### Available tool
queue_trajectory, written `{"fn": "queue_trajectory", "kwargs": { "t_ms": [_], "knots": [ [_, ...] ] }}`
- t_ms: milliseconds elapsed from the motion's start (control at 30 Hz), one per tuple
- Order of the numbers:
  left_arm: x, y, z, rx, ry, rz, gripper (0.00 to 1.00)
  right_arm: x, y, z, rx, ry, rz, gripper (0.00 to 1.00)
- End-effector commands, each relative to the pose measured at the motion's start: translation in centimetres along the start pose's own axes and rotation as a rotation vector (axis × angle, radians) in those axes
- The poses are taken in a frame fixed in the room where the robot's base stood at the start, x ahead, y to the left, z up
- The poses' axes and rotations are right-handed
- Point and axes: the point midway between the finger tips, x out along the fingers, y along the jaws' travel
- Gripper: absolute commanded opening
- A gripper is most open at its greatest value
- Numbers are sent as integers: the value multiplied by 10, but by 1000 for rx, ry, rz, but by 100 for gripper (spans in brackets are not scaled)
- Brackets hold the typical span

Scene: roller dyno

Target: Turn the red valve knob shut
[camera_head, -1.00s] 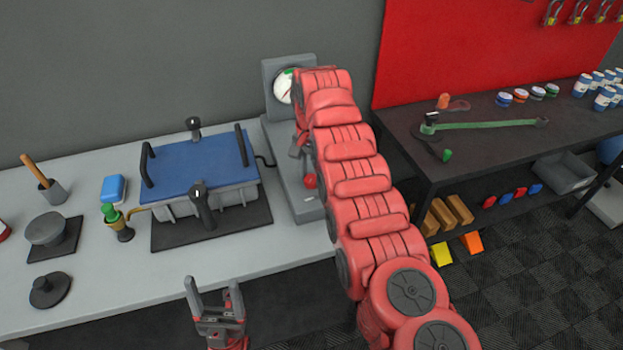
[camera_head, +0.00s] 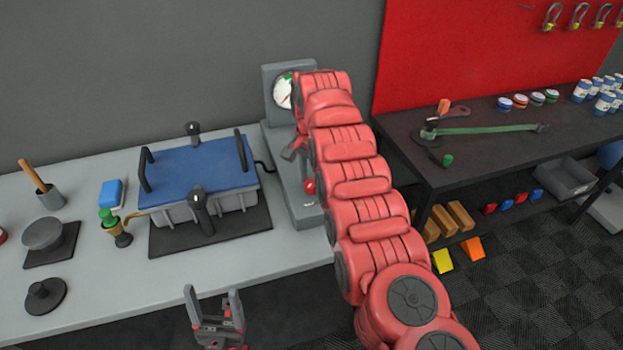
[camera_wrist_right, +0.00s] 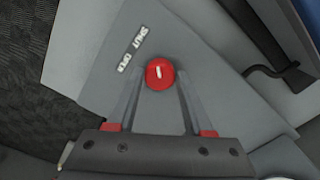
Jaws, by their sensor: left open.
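The red valve knob (camera_head: 310,186) stands on the grey base of the gauge stand (camera_head: 304,208). In the right wrist view the knob (camera_wrist_right: 160,73) shows a short white mark across its top. A "SHUT OPEN" label (camera_wrist_right: 132,49) lies beside it. My left gripper (camera_head: 212,293) is open and empty in front of the bench.
A round gauge (camera_head: 283,93) on the stand is partly covered by my right arm. A blue-lidded box (camera_head: 195,165) with black handles stands left of the stand. A dark workbench (camera_head: 480,155) with a green wrench (camera_head: 490,128) is at the right.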

Motion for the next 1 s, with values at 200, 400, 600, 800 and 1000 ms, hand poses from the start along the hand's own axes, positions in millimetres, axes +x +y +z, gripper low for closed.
{"fn": "queue_trajectory", "kwargs": {
  "t_ms": [200,400,600,800,1000],
  "knots": [
    [0,0,0,0,0,0,73,0,0,0,-1,0,0,76],
    [0,0,0,0,0,0,73,-1,0,0,-1,-1,0,76],
    [4,0,-1,0,0,0,73,-22,0,-2,1,-1,-5,76],
    [43,-2,-7,0,1,0,73,-71,1,-1,0,0,1,76],
    [83,-4,-14,0,0,0,73,-112,0,0,-1,0,1,76]
  ]
}}
